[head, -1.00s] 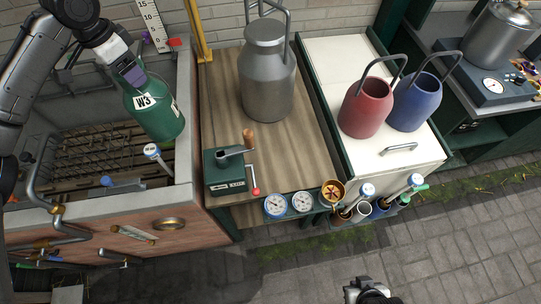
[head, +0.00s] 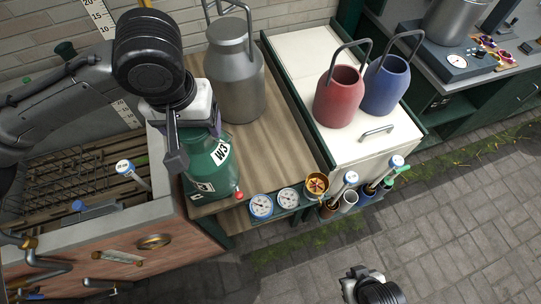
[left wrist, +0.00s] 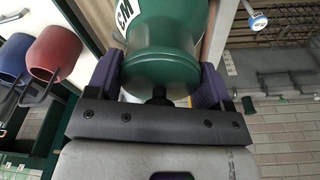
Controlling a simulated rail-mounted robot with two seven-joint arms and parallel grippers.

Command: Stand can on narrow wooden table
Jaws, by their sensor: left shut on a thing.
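A green can (head: 205,170) with a white W3 label hangs in my left gripper (head: 193,128), which is shut on its upper part. In the head view the can covers the front left part of the narrow wooden table (head: 275,150). I cannot tell whether its base touches anything. In the left wrist view the green can (left wrist: 162,60) sits between the purple fingers of my left gripper (left wrist: 155,85). My right gripper (head: 370,288) is at the bottom edge of the head view; its fingers do not show clearly.
A grey milk can (head: 236,80) stands at the table's back. The crank device at the front left is hidden except its red knob (head: 239,194). Gauges (head: 262,206) line the front edge. A white cabinet (head: 300,60) with red and blue cans adjoins right; a basin (head: 95,215) lies left.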

